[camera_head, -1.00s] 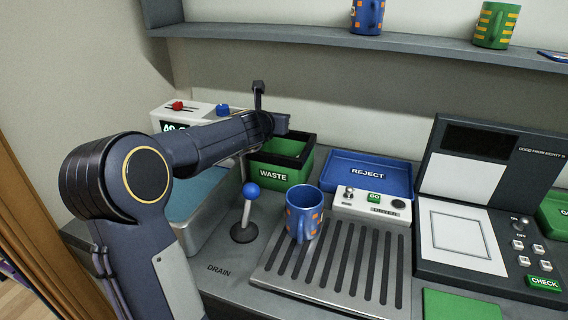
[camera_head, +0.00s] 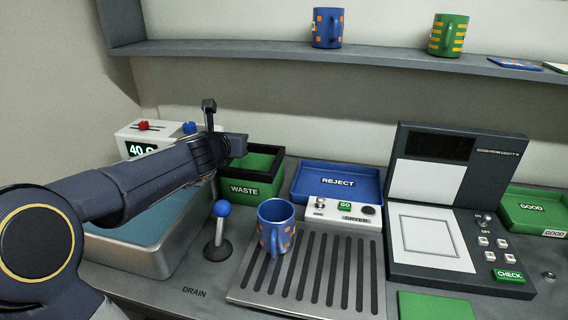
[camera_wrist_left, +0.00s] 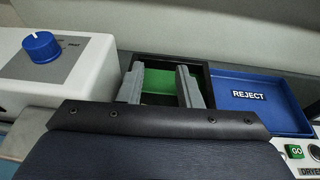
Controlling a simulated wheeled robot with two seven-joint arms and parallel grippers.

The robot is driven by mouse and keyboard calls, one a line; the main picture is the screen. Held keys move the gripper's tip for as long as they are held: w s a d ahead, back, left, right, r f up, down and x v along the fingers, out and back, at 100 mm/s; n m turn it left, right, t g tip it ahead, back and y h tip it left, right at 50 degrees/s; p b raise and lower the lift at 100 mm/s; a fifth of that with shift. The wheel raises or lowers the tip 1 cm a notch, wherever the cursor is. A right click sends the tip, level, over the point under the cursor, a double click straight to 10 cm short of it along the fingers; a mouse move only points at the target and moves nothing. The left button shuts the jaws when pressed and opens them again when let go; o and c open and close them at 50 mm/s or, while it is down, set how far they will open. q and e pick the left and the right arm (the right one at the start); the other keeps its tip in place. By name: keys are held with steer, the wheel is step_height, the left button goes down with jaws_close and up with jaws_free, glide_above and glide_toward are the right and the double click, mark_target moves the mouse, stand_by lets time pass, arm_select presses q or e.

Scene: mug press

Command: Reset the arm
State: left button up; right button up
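My left arm comes in from the left, and its gripper (camera_head: 236,145) hangs over the left part of the green waste bin (camera_head: 241,189). In the left wrist view the two grey fingers (camera_wrist_left: 159,85) stand apart with nothing between them; the bin's green inside shows through the gap. My right gripper is in neither view. A blue mug with orange squares (camera_head: 275,228) stands upright at the back left of the slatted drain tray (camera_head: 238,293), apart from my arm.
A blue-knobbed lever (camera_head: 222,210) stands between basin (camera_head: 150,260) and drain tray. Behind are a reject tray (camera_head: 340,183) and dryer panel (camera_head: 345,213). A checking machine (camera_head: 432,255) and good tray (camera_head: 530,208) stand right. A shelf (camera_head: 250,55) holds two mugs.

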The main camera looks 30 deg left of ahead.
arm_select(q)
steer(key=s+d+r+m+h+p, duration=0.2)
steer(key=s+d+m+h, duration=0.2)
steer(key=d+m, duration=0.55)
steer(key=s+d+r+m+h+p, duration=0.25)
steer(key=s+d+m+h, duration=0.2)
steer(key=d+m, duration=0.5)
steer(key=s+d+f+m+g+p, duration=0.1)
steer(key=s+d+f+m+g, duration=0.1)
steer(key=s+f+m, duration=0.2)
steer(key=s+d+f+m+g+p, duration=0.1)
steer(key=s+d+f+m+g, duration=0.2)
steer(key=s+m, duration=0.6)
steer(key=s+d+f+m+g+p, duration=0.1)
steer(key=s+d+f+m+g, duration=0.1)
steer(key=s+f+m, duration=0.3)
steer(key=shift+s+d+f+m+g+p, duration=0.2)
steer(key=shift+s+m+g+p, duration=0.2)
steer(key=shift+s+m+g, duration=0.4)
steer(key=shift+s, duration=0.1)
